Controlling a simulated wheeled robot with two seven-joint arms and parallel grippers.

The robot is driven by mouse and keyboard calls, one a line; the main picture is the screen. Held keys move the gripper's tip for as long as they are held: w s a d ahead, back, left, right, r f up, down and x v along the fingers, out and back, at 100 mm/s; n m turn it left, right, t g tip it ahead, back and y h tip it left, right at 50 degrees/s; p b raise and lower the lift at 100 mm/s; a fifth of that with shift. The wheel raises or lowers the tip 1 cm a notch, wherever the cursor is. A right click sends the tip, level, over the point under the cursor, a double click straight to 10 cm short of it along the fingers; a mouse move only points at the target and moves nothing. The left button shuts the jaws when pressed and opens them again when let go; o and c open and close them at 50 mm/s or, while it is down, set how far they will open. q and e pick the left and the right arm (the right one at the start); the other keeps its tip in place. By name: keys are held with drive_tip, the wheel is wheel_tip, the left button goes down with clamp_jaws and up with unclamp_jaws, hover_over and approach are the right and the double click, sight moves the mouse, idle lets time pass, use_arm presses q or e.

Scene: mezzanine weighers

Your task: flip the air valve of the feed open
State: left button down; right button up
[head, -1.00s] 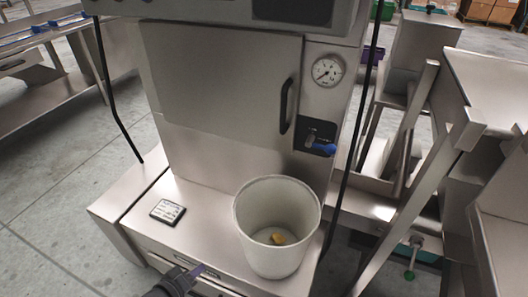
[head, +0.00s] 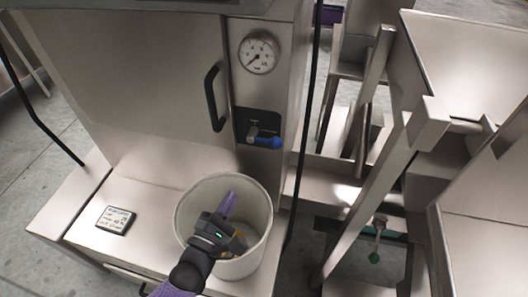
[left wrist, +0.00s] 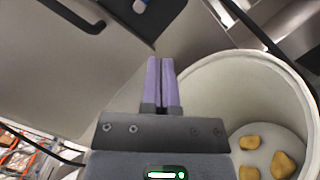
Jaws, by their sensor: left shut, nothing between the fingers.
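My left gripper (head: 228,203), with purple fingers, is shut and empty. In the head view it appears over the white bucket, below the valve and apart from it. In the left wrist view, its fingers (left wrist: 161,64) point toward the cabinet. My right gripper is not in view.
The white bucket (head: 190,202), with a few yellowish lumps (left wrist: 283,163) inside, stands on the steel ledge (head: 150,187) below the valve. A black door handle (head: 212,97) is left of the valve. A black cable (head: 303,120) hangs on the right. A small display (head: 115,219) lies left.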

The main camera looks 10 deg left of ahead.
use_arm(q)
drive_tip(key=d+r+b+x, duration=0.1)
drive_tip(key=d+b+x, duration=0.1)
drive_tip(key=x, duration=1)
drive_tip(key=shift+d+r+b, duration=0.15)
drive_tip(key=shift+r+b, duration=0.05)
drive_tip(key=shift+b, duration=0.1)
drive_tip(key=shift+r+n, duration=0.1)
drive_tip(key=shift+n, duration=0.4)
